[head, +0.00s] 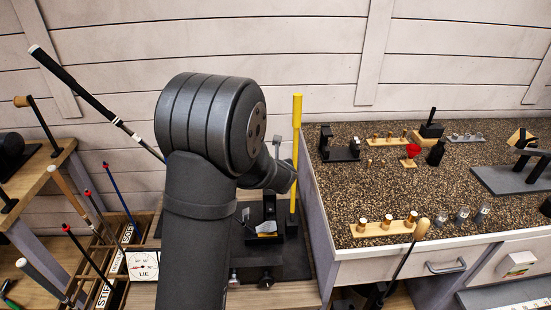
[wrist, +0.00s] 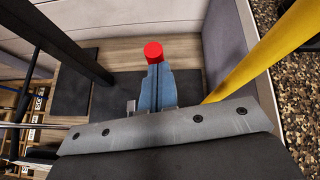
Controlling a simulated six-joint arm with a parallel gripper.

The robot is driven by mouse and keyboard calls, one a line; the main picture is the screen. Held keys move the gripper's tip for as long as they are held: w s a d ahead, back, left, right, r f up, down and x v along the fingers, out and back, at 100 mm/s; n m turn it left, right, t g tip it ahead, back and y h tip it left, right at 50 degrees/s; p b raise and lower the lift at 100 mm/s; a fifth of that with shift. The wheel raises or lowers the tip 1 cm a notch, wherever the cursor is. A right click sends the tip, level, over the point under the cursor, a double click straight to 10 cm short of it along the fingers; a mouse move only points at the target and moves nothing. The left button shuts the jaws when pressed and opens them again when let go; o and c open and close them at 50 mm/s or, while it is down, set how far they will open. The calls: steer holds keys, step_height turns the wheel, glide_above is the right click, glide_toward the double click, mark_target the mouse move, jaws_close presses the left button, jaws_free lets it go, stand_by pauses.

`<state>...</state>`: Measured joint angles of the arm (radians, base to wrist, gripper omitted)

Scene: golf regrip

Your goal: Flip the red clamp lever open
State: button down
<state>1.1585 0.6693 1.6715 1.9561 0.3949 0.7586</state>
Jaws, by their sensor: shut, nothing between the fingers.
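The red end of the clamp lever (wrist: 153,52) shows in the wrist view, just beyond the fingertips and in line with them. My gripper (wrist: 157,72) shows there as two blue-grey fingers side by side, shut with nothing between them. The fingertips overlap the lower edge of the red end in the picture; I cannot tell whether they touch it. The rest of the lever is hidden behind the fingers. In the head view my arm covers the lever, and a black clamp base (head: 269,207) shows partly beside the arm.
A yellow upright shaft (head: 296,140) stands close right of my wrist; it also shows in the wrist view (wrist: 265,52). A speckled counter (head: 360,195) with small parts lies to the right. Golf clubs (head: 95,100) and a wooden rack (head: 105,270) are at left.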

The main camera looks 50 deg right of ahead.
steer(key=s+a+r, duration=0.3)
steer(key=s+r, duration=0.2)
steer(key=r, duration=0.5)
steer(key=shift+w+f, duration=0.1)
steer(key=shift+f, duration=0.15)
stand_by(0.4)
steer(key=w+d+f, duration=0.1)
steer(key=w+f, duration=0.2)
steer(key=f, duration=0.7)
steer(key=shift+f, duration=0.4)
steer(key=shift+d+r, duration=0.1)
steer(key=shift+d, duration=0.05)
